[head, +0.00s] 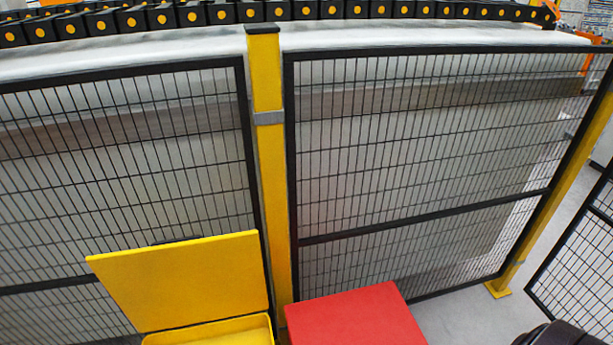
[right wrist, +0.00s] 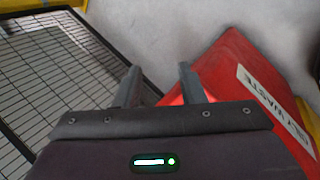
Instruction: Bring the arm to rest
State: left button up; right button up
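My right gripper (right wrist: 160,88) shows in the right wrist view with its two fingers apart and nothing between them. It is above and beside a red bin (right wrist: 238,75) that carries a white label with partly readable lettering ending in "WASTE". In the head view a dark rounded piece at the bottom right corner may be part of my right arm; its gripper does not show there. My left gripper is in neither view.
A black mesh fence (head: 420,160) with yellow posts (head: 268,150) stands ahead. A yellow box with its lid (head: 185,280) raised and the red bin (head: 355,318) stand before it. Another fence panel (head: 585,265) stands at right. Grey floor (head: 455,318) shows between.

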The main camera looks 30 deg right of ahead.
jog(key=s+a+f+m+y, duration=0.1)
jog(key=a+f+y, duration=0.15)
jog(key=a, duration=1.05)
jog(key=s+a+f+y, duration=0.1)
jog(key=a+f, duration=0.3)
jog(key=a, duration=0.9)
jog(key=s+a+f+m+y, duration=0.15)
jog(key=a+f, duration=0.25)
jog(key=a, duration=0.9)
notch_tip(320, 180, down, 14)
jog(key=b, duration=1.4)
jog(key=shift+w+g, duration=0.15)
jog(key=shift+g, duration=0.15)
jog(key=shift+d, duration=0.1)
